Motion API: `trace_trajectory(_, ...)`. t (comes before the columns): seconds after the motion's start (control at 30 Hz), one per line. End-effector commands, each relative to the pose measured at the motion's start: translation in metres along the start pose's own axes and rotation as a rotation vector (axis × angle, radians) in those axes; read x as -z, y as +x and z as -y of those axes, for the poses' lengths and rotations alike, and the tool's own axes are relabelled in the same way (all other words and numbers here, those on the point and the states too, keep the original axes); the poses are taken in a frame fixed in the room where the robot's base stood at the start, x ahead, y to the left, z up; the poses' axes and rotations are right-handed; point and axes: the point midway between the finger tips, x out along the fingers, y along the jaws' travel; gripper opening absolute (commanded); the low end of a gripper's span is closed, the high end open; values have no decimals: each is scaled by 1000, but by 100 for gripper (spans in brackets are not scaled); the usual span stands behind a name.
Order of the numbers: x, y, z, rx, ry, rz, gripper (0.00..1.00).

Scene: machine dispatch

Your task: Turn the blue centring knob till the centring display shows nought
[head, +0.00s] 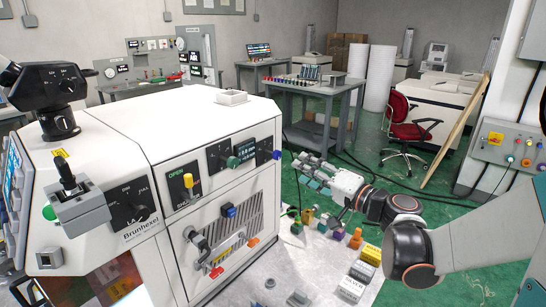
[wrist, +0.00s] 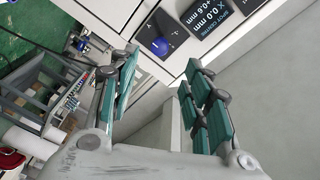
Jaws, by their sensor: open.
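The blue knob (head: 276,154) sits at the right end of the white machine's front panel, right of the dark centring display (head: 245,150). In the wrist view the blue knob (wrist: 160,46) shows beyond and between my fingertips. The display (wrist: 208,18) is tilted there and reads "SPOT CENTRE", X 0.0 mm, with +0.6 mm on the line below. My gripper (head: 304,170) is open and empty, just right of the knob and apart from it. Its teal-padded fingers also show in the wrist view (wrist: 161,62).
A green knob (head: 233,162) sits left of the display. A yellow-handled switch (head: 188,181) and a vent grille with handles are lower left. Several coloured knobs and boxes stand on the grey surface (head: 300,262) below my gripper.

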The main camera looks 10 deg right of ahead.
Motion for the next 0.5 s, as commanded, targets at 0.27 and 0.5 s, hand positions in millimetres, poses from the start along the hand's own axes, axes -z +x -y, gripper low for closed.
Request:
trace_trajectory(0.27,-2,56,-1,1,0,5,44)
trace_trajectory(0.5,-2,98,-1,1,-1,4,44)
